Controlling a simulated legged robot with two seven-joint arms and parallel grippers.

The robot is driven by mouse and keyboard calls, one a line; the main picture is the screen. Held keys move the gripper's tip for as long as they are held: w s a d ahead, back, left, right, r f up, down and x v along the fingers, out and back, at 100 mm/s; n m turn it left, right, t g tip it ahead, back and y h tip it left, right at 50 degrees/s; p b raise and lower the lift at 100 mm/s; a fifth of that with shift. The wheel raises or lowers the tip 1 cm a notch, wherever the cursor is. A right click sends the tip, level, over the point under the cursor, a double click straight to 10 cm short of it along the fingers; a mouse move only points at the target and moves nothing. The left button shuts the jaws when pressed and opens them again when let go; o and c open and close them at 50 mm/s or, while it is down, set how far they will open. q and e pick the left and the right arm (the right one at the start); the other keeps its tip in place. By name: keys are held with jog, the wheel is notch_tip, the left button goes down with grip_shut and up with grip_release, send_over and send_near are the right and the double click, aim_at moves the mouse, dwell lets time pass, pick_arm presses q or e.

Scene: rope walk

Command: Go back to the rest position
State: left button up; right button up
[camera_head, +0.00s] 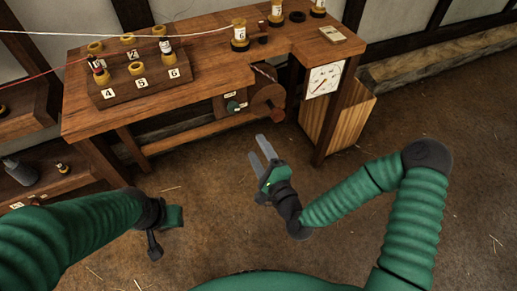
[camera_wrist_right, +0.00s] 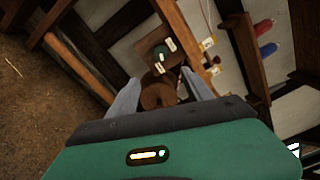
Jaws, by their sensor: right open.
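My right gripper (camera_head: 263,155) is open and empty. It is in front of the wooden bench, over the floor and apart from the bench. In the right wrist view its two fingers (camera_wrist_right: 160,98) stand apart, with a round wooden wheel (camera_wrist_right: 158,92) seen between them in the background. My left gripper (camera_head: 165,228) is at the lower left of the head view, above the floor. Its jaws are turned so that I cannot tell whether they are open or shut.
The wooden bench (camera_head: 205,60) carries a numbered rack (camera_head: 140,90) with yellow rings and spools. A low shelf (camera_head: 60,182) is at left. The floor (camera_head: 235,235) is clear.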

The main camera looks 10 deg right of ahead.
dwell(0.4)
jog(key=s+d+f+n+g+h, duration=0.1)
jog(key=s+f+n+g, duration=0.2)
jog(key=f+n+g, duration=0.3)
jog(key=s+d+f+n+g, duration=0.2)
jog(key=s+f+n+g, duration=0.1)
jog(key=f+n, duration=0.3)
jog(key=s+d+r+n+g+h, duration=0.55)
jog(key=s+d+r, duration=0.25)
jog(key=s+d, duration=0.25)
notch_tip(320, 180, up, 22)
jog(key=s+n+p, duration=0.1)
jog(key=p, duration=2)
jog(key=shift+d+r+y+p, duration=0.15)
jog(key=shift+d+y+p, duration=0.05)
jog(key=shift+y+p, duration=0.2)
